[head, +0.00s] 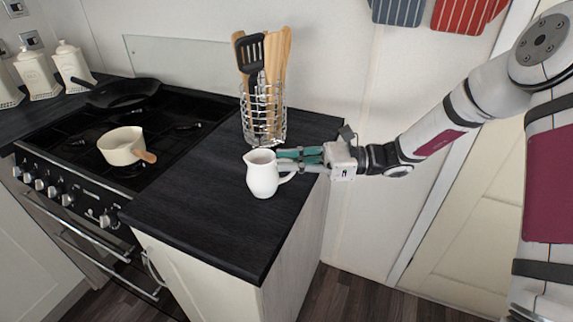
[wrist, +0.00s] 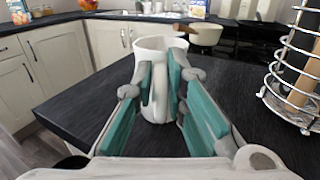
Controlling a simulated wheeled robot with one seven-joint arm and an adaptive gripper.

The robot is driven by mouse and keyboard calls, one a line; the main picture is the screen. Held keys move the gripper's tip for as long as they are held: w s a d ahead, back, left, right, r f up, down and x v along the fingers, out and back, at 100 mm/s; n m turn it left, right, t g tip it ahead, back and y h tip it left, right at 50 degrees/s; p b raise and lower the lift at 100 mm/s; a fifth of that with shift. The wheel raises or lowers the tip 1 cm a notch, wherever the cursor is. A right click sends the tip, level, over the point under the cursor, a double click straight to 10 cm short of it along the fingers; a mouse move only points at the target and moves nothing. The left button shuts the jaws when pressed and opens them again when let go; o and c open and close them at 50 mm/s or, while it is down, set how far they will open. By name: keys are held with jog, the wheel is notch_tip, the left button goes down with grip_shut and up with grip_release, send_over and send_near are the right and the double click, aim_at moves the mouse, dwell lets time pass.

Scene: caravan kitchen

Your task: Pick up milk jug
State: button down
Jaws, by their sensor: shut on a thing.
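The milk jug (head: 262,176) is white, with a spout on its left and a handle on its right in the head view. It is upright at the black worktop, near the front edge; I cannot tell whether its base touches the surface. My gripper (head: 283,160) comes in from the right. In the wrist view, the teal fingers of my gripper (wrist: 163,88) are shut on the handle of the jug (wrist: 150,52), one on each side. The far side of the jug is hidden.
A wire utensil holder (head: 264,118) with wooden and black utensils stands just behind the jug. A cream saucepan (head: 122,146) and a black frying pan (head: 118,93) sit on the hob to the left. The worktop (head: 195,200) left of the jug is clear.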

jog(key=shift+r, duration=1.7)
jog(key=s+d+p, duration=0.1)
jog(key=s+d, duration=0.1)
jog(key=s, duration=0.5)
jog(key=s+d+r, duration=0.1)
jog(key=s+d, duration=0.2)
jog(key=s, duration=0.5)
jog(key=shift+d+p, duration=0.2)
jog(key=shift+p, duration=0.15)
jog(key=shift+r, duration=0.1)
jog(key=shift+r, duration=0.1)
dwell(0.4)
